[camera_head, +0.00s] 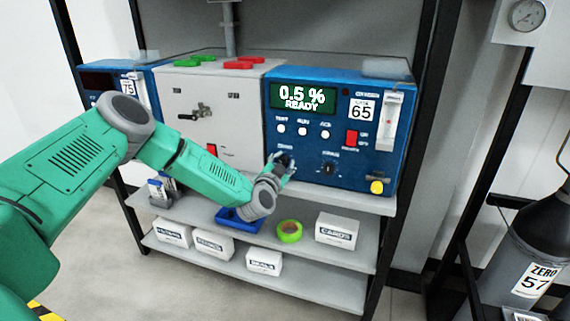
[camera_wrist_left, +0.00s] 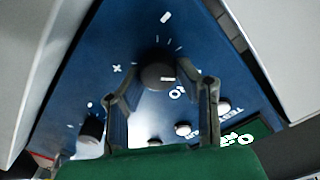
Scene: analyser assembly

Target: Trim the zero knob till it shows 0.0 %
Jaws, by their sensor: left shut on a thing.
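The blue analyser 65 (camera_head: 352,110) stands on the shelf; its display (camera_head: 303,97) reads 0.5 % READY. My left gripper (camera_head: 284,160) is at the lower left of its front and largely covers the zero knob in the head view. In the left wrist view the dark round zero knob (camera_wrist_left: 158,74) sits within a ring of white tick marks, between the two fingers of my left gripper (camera_wrist_left: 155,86), which is shut on it. My right gripper is not in view.
A second dark knob (camera_head: 328,168) is right of my left gripper. White buttons (camera_head: 302,131), a red switch (camera_head: 351,138) and a yellow cap (camera_head: 377,187) are on the same front. A grey cabinet (camera_head: 205,95) adjoins it. White boxes (camera_head: 335,229) and green tape (camera_head: 289,231) lie below.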

